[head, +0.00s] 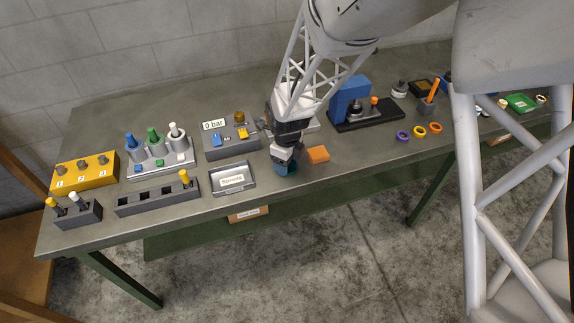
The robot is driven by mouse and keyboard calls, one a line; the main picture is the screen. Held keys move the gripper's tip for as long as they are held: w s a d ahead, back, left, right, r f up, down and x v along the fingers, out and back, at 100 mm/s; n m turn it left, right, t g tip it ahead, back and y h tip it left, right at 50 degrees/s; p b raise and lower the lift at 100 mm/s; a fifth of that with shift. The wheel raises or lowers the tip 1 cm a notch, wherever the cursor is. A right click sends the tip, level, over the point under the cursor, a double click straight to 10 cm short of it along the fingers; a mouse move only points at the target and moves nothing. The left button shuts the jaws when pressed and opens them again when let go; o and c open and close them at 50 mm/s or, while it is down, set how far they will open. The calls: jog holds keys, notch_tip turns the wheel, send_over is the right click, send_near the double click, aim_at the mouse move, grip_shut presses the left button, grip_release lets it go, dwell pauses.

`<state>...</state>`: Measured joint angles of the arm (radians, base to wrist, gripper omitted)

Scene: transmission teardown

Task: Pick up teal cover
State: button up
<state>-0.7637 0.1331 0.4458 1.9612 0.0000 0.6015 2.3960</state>
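A small teal object, which appears to be the teal cover (292,169), shows at the lower end of my gripper (285,166), near the front edge of the workbench. The gripper points down over it and hides most of it. I cannot tell whether the fingers are around it, touching it or just above it, or whether they are open or shut.
An orange block (317,154) lies just right of my gripper. A labelled grey tray (233,191) is to the left, with a grey unit (214,150) marked "0 bar" behind it. A blue and black fixture (352,105) stands to the right. Coloured rings (419,131) lie farther right.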

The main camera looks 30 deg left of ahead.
jog(key=shift+c, duration=1.4)
jog(key=shift+r, duration=0.2)
jog(key=shift+r, duration=0.5)
notch_tip(320, 180, up, 2)
jog(key=shift+r, duration=0.1)
jog(key=s+d+r, duration=0.1)
jog(key=s+d, duration=0.9)
jog(key=s, duration=0.1)
jog(key=shift+s+d+r, duration=0.2)
jog(key=shift+s+d, duration=0.2)
